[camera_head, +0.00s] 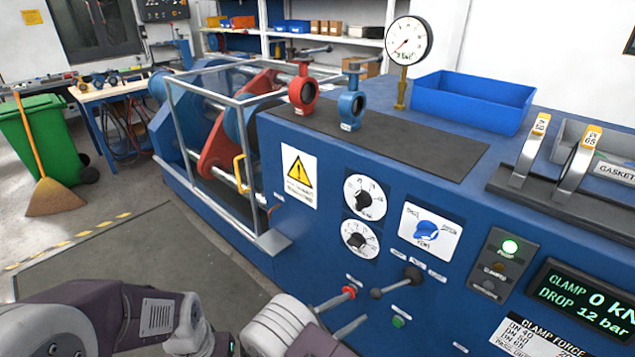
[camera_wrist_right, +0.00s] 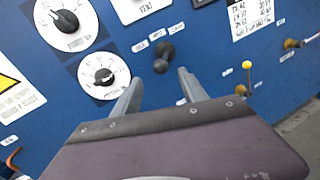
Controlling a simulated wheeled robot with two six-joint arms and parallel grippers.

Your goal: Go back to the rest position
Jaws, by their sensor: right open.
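My right gripper (camera_head: 357,307) is at the lower middle of the head view, in front of the blue machine's control panel (camera_head: 318,250). Its two grey fingers are apart with nothing between them. In the right wrist view the open gripper (camera_wrist_right: 160,77) points at the panel. A black-knobbed lever (camera_wrist_right: 163,58) shows just past the fingertips there, with no visible grip on it. In the head view the black lever (camera_head: 412,275) stands to the right of the fingers. A red-ended part (camera_head: 348,292) shows beside the upper finger. My left gripper is not seen.
A red butterfly valve (camera_head: 304,92) and a blue one (camera_head: 351,106) stand on the machine top. A gauge (camera_head: 408,42) and blue bin (camera_head: 470,102) are behind. A green bin (camera_head: 45,140) and broom (camera_head: 52,195) stand left.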

